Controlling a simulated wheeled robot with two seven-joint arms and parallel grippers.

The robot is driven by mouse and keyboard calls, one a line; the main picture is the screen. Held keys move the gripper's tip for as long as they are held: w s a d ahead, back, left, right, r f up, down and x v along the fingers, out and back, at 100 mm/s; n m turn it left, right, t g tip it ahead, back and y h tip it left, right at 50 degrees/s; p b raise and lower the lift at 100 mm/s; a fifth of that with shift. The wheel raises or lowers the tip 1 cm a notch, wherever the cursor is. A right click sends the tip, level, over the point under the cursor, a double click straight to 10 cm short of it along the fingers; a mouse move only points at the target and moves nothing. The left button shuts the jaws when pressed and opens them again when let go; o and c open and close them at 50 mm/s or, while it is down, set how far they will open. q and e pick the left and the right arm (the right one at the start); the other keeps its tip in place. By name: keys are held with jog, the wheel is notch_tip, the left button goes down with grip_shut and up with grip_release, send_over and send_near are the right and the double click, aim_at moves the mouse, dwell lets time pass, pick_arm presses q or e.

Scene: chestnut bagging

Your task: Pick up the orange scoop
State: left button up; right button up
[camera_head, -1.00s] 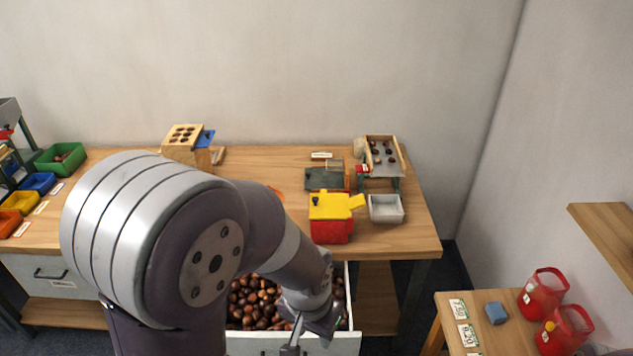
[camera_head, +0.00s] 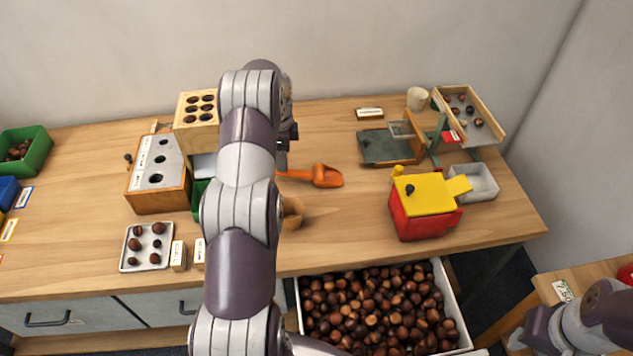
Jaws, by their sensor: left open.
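The orange scoop (camera_head: 322,175) lies on the wooden table, its bowl to the right and its handle running left toward my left gripper. My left gripper (camera_head: 284,160) is over the table at the left end of the scoop's handle; it is open, and its fingers are partly hidden by my own arm. I cannot tell whether the fingers stand around the handle or only beside it. My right gripper (camera_head: 516,342) shows only in part at the lower right, away from the scoop, and its jaws are not clear.
An open drawer full of chestnuts (camera_head: 462,330) is below the table's front edge. A red and yellow box (camera_head: 425,208) stands right of the scoop. A wooden cup (camera_head: 292,212) is close in front of the handle. A wooden block with holes (camera_head: 158,198) stands left.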

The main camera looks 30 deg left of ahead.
aim_at(287, 174)
pick_arm(q)
jog(key=f, duration=0.1)
jog(key=d+f, duration=0.1)
jog(key=shift+w+f, duration=0.2)
jog(key=shift+f, duration=0.15)
notch_tip(287, 174, down, 5)
jog(key=shift+a+r+p, duration=0.15)
jog(key=shift+p, duration=0.25)
jog(key=shift+c, duration=0.3)
pick_arm(e)
jog(key=shift+w+d+r, duration=0.15)
jog(key=shift+d+r, duration=0.2)
jog(key=shift+r, duration=0.05)
pick_arm(q)
grip_shut()
jog(key=shift+r, duration=0.2)
